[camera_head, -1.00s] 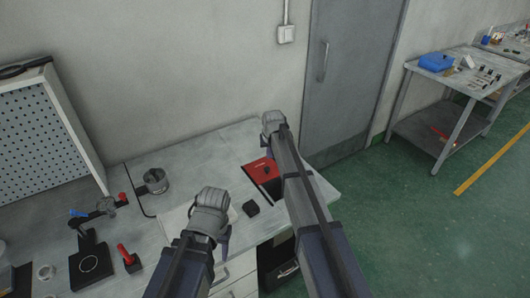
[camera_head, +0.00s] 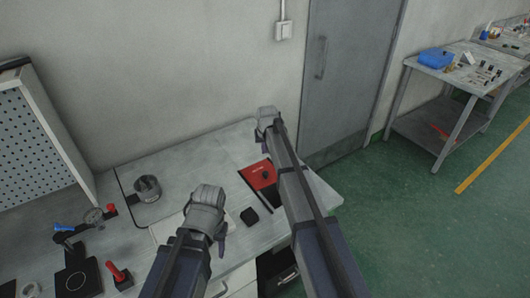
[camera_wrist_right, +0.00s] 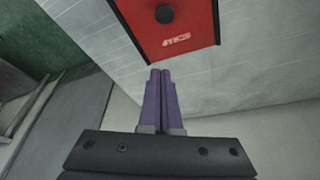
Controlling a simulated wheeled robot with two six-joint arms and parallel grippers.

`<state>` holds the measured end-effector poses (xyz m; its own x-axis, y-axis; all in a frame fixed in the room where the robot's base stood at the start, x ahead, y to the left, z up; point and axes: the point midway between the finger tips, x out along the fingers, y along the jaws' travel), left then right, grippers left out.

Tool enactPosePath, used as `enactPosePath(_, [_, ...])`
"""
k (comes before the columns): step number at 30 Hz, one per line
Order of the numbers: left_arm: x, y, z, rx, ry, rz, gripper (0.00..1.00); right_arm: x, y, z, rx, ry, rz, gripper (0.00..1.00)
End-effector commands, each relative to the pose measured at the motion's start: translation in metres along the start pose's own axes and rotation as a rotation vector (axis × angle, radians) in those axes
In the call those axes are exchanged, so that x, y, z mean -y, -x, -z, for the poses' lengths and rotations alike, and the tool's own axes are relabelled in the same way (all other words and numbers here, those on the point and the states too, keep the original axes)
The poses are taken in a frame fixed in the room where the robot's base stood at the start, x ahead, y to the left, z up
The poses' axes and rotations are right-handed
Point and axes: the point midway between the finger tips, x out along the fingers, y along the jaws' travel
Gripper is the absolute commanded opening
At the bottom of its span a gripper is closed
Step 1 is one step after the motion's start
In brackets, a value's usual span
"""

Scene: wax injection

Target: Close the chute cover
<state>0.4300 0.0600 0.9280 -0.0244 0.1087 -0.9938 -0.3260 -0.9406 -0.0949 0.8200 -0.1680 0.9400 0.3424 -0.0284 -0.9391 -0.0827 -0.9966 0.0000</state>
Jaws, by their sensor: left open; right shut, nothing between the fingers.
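A red panel with a black border and white lettering (camera_head: 256,172) lies on the grey workbench, with a black round knob on it. It also shows at the top of the right wrist view (camera_wrist_right: 140,25). I cannot tell whether it is the chute cover; nothing else in view is clearly a chute. My right gripper (camera_wrist_right: 161,72) is shut and empty, its purple fingertips just below the panel in that view, apart from it. In the head view my right gripper (camera_head: 262,146) is beyond the panel, near the wall. My left gripper (camera_head: 222,243) is open over the bench front; its fingers are mostly hidden.
A small black block (camera_head: 249,216) lies between my arms. A metal cup (camera_head: 147,188) and a perforated panel (camera_head: 40,145) are at the left. A black stand (camera_head: 77,280) and a red-handled tool (camera_head: 119,275) are at lower left.

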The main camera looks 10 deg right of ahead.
Motion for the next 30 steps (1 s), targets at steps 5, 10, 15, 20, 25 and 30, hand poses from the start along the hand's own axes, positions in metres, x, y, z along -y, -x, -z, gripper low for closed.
enactPosePath(5, [-0.003,-0.031,0.002,0.000,0.000,0.000,0.50,0.000,-0.033,-0.001,0.000,0.000,0.000,0.00])
enactPosePath(10, [-0.005,-0.055,0.003,0.000,0.000,0.000,0.50,0.000,-0.059,-0.001,0.000,0.000,0.000,0.00])
enactPosePath(15, [-0.008,-0.079,0.005,0.000,0.000,0.000,0.50,0.000,-0.084,-0.001,0.000,0.000,0.000,0.00])
enactPosePath(20, [-0.007,-0.079,0.005,0.000,0.000,0.000,0.50,0.000,-0.073,-0.029,0.000,0.000,0.000,0.00])
enactPosePath(25, [-0.008,-0.080,0.005,0.000,0.000,0.000,0.50,0.000,-0.071,-0.040,0.000,0.000,0.000,0.00])
enactPosePath(30, [-0.008,-0.079,0.005,0.000,0.000,0.000,0.50,0.000,-0.071,-0.039,0.000,0.000,0.000,0.00])
